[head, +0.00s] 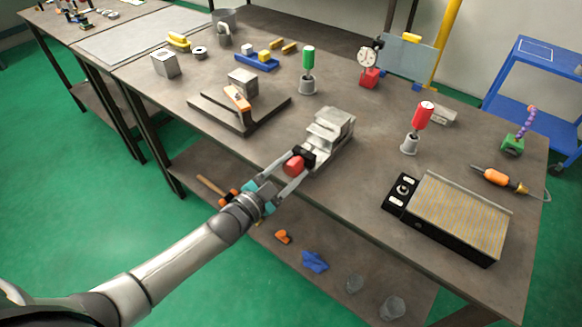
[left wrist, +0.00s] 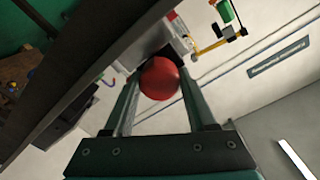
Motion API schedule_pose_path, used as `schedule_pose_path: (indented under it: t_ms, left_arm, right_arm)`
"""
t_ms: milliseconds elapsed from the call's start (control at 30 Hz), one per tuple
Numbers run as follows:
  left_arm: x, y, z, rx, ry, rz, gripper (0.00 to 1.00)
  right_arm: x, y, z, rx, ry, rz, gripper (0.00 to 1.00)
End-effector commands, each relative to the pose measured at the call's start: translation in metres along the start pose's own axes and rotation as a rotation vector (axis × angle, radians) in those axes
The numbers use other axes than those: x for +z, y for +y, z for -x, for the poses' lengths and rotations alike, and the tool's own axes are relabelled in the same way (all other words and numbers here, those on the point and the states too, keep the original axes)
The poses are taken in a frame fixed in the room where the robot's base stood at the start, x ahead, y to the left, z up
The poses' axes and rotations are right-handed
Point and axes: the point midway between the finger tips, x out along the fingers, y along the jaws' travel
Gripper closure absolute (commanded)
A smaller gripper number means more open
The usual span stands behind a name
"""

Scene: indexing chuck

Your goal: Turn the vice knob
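The vice (head: 332,130) is a light grey metal block near the front edge of the main bench. Its round red knob (head: 293,165) faces the front edge and also shows in the left wrist view (left wrist: 160,78). My left gripper (head: 297,164) reaches in from the front, with one finger on each side of the knob. In the left wrist view the fingers (left wrist: 160,85) run close along both sides of the red knob. Whether they press on it or leave a small gap is not clear. My right gripper is in neither view.
A black base with a metal block (head: 240,105) stands left of the vice. A green-handled tool (head: 308,62) and a red-handled tool (head: 423,116) stand upright in holders. A black-framed box with a ribbed top (head: 458,213) lies to the right. The lower shelf holds loose items.

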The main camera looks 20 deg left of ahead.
Motion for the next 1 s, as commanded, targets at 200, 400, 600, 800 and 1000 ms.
schedule_pose_path:
  t_ms: [200,400,600,800,1000]
  left_arm:
    - [0.001,0.001,0.0,0.001,-0.001,0.002,0.2]
    - [0.0,0.0,0.0,0.001,0.0,0.003,0.14]
    - [0.0,0.0,0.004,0.001,-0.001,0.003,0.14]
    - [0.0,0.0,0.028,0.002,-0.002,0.003,0.14]
    - [0.001,0.001,0.065,0.003,-0.004,0.003,0.14]
  right_arm:
    - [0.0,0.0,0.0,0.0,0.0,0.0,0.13]
    - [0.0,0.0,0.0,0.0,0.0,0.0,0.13]
    - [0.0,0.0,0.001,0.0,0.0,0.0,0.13]
    - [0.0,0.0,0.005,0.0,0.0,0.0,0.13]
    - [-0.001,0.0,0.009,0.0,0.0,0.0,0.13]
